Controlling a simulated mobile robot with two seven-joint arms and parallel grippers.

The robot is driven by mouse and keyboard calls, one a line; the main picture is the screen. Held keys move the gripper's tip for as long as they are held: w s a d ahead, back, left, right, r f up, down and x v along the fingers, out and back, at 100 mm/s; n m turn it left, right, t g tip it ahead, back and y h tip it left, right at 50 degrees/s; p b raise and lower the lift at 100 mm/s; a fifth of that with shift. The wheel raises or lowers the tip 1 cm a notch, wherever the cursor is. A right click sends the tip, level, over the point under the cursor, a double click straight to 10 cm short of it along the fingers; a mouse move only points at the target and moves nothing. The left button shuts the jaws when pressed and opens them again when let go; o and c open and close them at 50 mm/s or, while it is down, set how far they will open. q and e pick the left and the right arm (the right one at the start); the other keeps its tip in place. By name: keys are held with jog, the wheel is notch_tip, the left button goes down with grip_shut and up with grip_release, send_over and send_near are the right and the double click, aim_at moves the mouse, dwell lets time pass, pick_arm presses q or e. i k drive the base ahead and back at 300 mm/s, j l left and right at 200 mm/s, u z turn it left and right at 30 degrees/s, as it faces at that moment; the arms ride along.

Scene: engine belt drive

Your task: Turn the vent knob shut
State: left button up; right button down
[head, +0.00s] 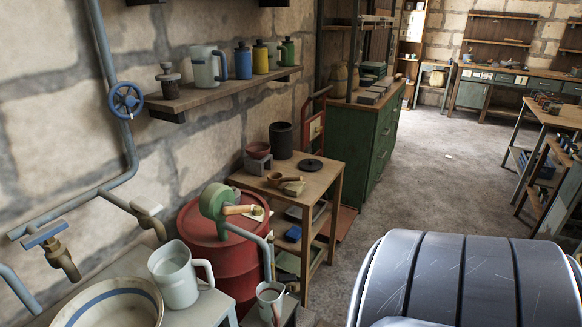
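I cannot make out for certain which part is the vent knob. A red drum (234,265) stands at the lower middle with a green hand pump (212,203) on top. The pump has a wooden handle (239,210) and a grey curved spout (250,236). A small yellowish knob-like part (258,212) shows at the drum's top, just right of the handle; its setting is too small to tell. A blue handwheel (126,100) sits on the wall pipe at upper left. Neither of my grippers is in view.
A white pitcher (174,279), a striped bowl (112,305) and a mug (269,297) stand near the drum. A blue-handled tap (46,236) is at left. A wooden table (315,180) stands behind the drum. The floor (425,175) beyond is clear.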

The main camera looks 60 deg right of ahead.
aim_at(257, 210)
jog(key=z, duration=1.7)
jog(key=l+z, duration=0.25)
jog(key=i+l+z, duration=0.35)
jog(key=i+l, duration=0.2)
jog(key=l, duration=0.25)
jog(key=i+l+z, duration=0.4)
jog(key=i+l, duration=0.3)
jog(key=i, duration=0.35)
jog(key=i+l, duration=0.1)
jog(key=i, duration=0.4)
jog(key=i+l, duration=0.1)
jog(key=i, duration=0.35)
jog(key=i+j+u, duration=0.1)
jog(key=u, duration=0.35)
jog(key=i+u, duration=0.4)
jog(key=i+l+u, duration=0.1)
jog(key=u, duration=0.35)
jog(key=i+l+u, duration=0.15)
jog(key=u, duration=0.25)
jog(key=i, duration=0.05)
